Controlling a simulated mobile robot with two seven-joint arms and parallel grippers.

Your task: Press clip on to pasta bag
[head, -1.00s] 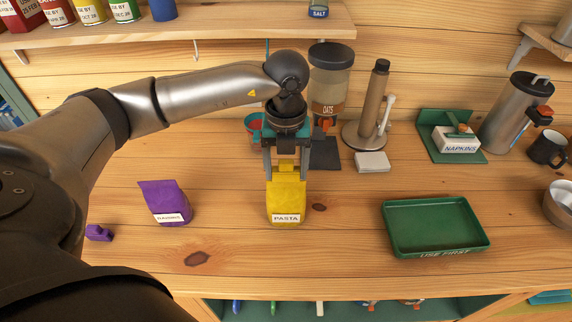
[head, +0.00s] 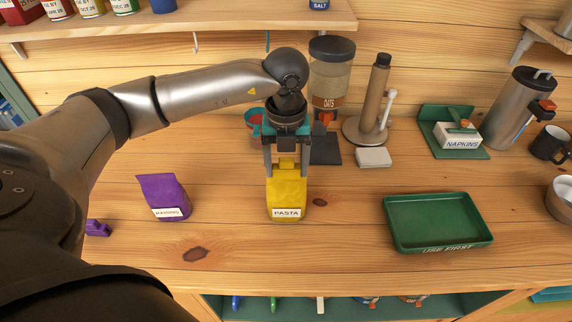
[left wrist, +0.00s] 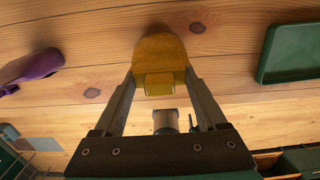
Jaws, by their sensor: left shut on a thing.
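The yellow pasta bag (head: 287,193) stands upright on the wooden counter, its PASTA label facing me. My left gripper (head: 287,172) points down over the bag's top, one finger on each side. It is shut on a yellow clip (head: 287,163), which also shows between the fingers in the left wrist view (left wrist: 158,84). The clip is at the bag's top edge and looks in contact with it; how far it sits on the bag I cannot tell. The bag (left wrist: 160,47) shows beyond the clip in that view. My right gripper is not in view.
A purple raisins bag (head: 163,195) and a purple clip (head: 97,228) are to the left. A green tray (head: 438,198) lies to the right. Behind stand an oats dispenser (head: 331,80), a towel holder (head: 380,95) and a napkin box (head: 458,142). The counter beside the bag is clear.

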